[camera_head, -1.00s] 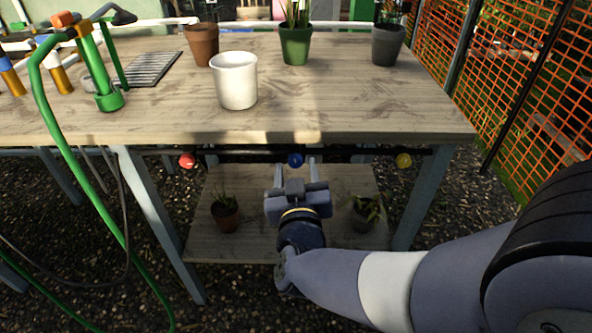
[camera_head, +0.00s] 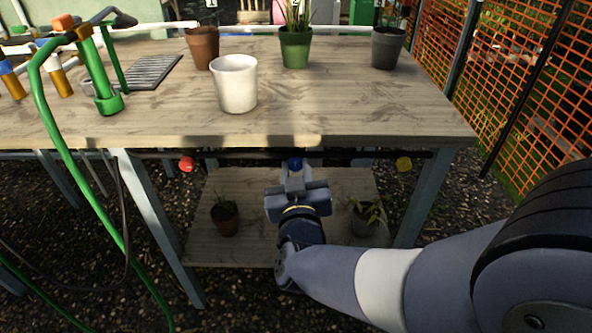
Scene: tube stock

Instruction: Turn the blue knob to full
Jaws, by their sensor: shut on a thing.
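The blue knob (camera_head: 295,164) sits on the dark rail under the front edge of the table, between a red knob (camera_head: 187,164) and a yellow knob (camera_head: 403,164). My gripper (camera_head: 295,174) points at it from the front, below the tabletop. Its fingers are shut on the blue knob, and they hide its lower part. I cannot read how far the knob is turned.
The wooden tabletop (camera_head: 340,110) overhangs the rail just above my gripper. A white pot (camera_head: 235,84) stands near its front edge. On the lower shelf (camera_head: 265,250), a potted plant (camera_head: 225,216) stands to the left and another (camera_head: 366,216) to the right.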

